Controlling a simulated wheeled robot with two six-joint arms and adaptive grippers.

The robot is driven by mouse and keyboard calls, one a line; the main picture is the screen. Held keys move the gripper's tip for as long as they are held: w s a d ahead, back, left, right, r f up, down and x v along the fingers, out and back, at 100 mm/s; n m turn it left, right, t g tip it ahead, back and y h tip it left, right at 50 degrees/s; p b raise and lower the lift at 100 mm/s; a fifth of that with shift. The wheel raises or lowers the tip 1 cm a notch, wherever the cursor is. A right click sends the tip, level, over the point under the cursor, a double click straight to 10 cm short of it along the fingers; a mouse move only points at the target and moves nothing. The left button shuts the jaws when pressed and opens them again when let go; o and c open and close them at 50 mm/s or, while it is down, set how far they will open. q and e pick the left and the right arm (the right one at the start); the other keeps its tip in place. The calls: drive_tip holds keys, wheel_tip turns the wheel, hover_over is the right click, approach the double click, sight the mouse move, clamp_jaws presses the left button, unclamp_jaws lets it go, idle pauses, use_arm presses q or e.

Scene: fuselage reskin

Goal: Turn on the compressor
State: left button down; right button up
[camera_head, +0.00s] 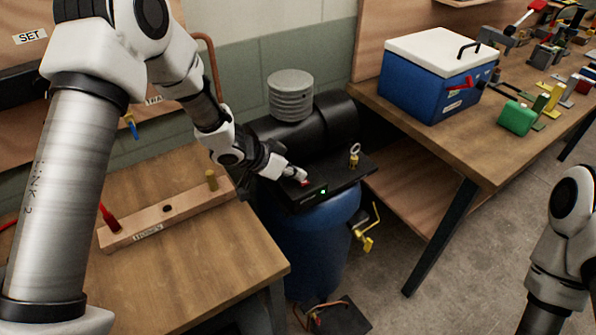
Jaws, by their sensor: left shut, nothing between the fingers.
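The compressor (312,240) has a blue tank, a dark top plate and a black motor body with a grey ribbed cap (290,95). It stands between two benches. A small black control panel (311,196) on its top shows a lit green light (323,191). A red switch (304,182) sits beside the light. My left gripper (300,178) is shut and empty, its tips at the red switch; I cannot tell if they touch it. My right arm shows at the right edge; its gripper is out of view.
The left bench (190,265) holds a wooden block with a red-handled tool and a brass peg. The right bench (455,150) holds a blue cooler (420,90) with a white lid, a green block (517,118) and several tools. A yellow valve (367,243) hangs at the compressor's right.

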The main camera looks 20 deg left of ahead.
use_arm(q)
drive_tip(key=shift+w+a+r, duration=0.15)
drive_tip(key=shift+a, duration=0.1)
drive_tip(key=shift+p, duration=0.35)
drive_tip(key=shift+d+r+p, duration=0.1)
drive_tip(key=shift+r+p, duration=0.25)
drive_tip(key=shift+r, duration=0.05)
drive_tip(key=r+p, duration=0.3)
drive_tip(key=shift+d+r, duration=0.15)
drive_tip(key=shift+d, duration=0.05)
drive_tip(key=s+d+v, duration=0.1)
drive_tip(key=v, duration=0.9)
drive_tip(key=shift+s, duration=0.25)
drive_tip(key=shift+d, duration=0.1)
